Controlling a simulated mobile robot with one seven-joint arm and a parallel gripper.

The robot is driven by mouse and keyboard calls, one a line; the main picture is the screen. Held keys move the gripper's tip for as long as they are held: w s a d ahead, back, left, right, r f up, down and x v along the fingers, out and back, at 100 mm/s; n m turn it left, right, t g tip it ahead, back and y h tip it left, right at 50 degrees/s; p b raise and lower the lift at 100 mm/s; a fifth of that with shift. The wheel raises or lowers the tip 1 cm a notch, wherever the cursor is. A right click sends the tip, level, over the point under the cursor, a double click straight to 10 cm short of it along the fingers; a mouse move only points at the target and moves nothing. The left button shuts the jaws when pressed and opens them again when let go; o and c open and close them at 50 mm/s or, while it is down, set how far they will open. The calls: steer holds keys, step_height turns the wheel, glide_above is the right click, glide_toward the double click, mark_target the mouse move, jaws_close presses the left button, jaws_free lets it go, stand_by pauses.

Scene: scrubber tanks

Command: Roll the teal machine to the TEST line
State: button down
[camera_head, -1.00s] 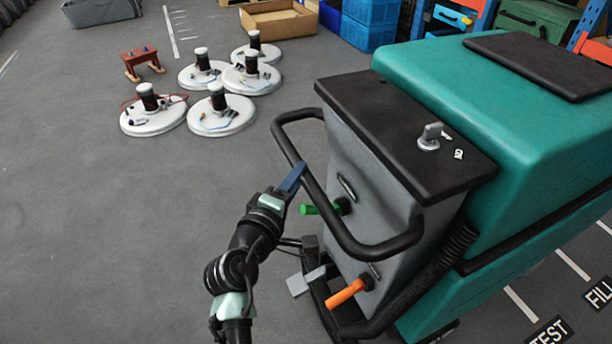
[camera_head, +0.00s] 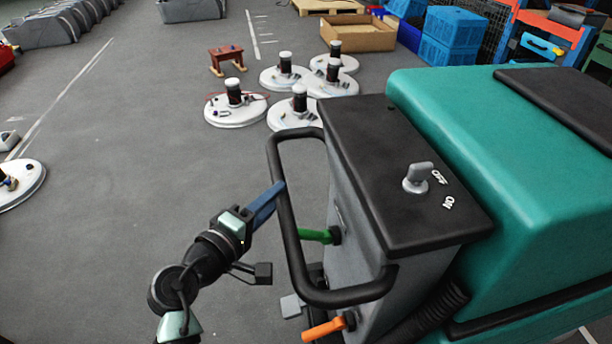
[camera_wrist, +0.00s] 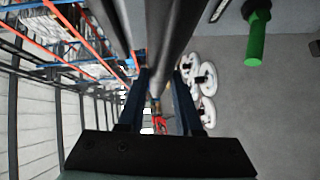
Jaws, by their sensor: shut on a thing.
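The teal machine (camera_head: 500,135) stands at the right in the head view, with a grey rear column and black top panel (camera_head: 390,140). A grey knob (camera_head: 417,177) sits on the panel beside OFF and ON labels. A black loop handle (camera_head: 292,245) sticks out toward my arm. My gripper (camera_head: 275,192) is shut on the left bar of this handle. In the wrist view, the bar (camera_wrist: 172,40) runs between the fingers (camera_wrist: 160,90). A green lever (camera_head: 318,235) and an orange lever (camera_head: 325,328) stick out below the handle. The TEST label is out of view.
Several white discs with black hubs (camera_head: 234,112) lie on the floor behind the machine's handle side. A small red-brown stool (camera_head: 226,58), a cardboard box (camera_head: 357,34) and blue crates (camera_head: 446,38) are farther back. Another white disc (camera_head: 18,184) is at the left edge. The left-middle floor is clear.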

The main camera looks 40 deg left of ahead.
steer(key=shift+s+a+f+h, duration=0.15)
steer(key=shift+f+h, duration=0.15)
steer(key=shift+f, duration=0.15)
steer(key=c, duration=1)
jaws_free()
steer(key=o, duration=0.4)
steer(key=shift+s, duration=0.1)
steer(key=shift+a, duration=0.1)
steer(key=shift+s+r, duration=0.1)
steer(key=shift+r, duration=0.1)
steer(key=s+d+r, duration=0.1)
steer(key=s, duration=1.1)
steer(key=shift+s+d+r, duration=0.3)
steer(key=shift+r, duration=0.05)
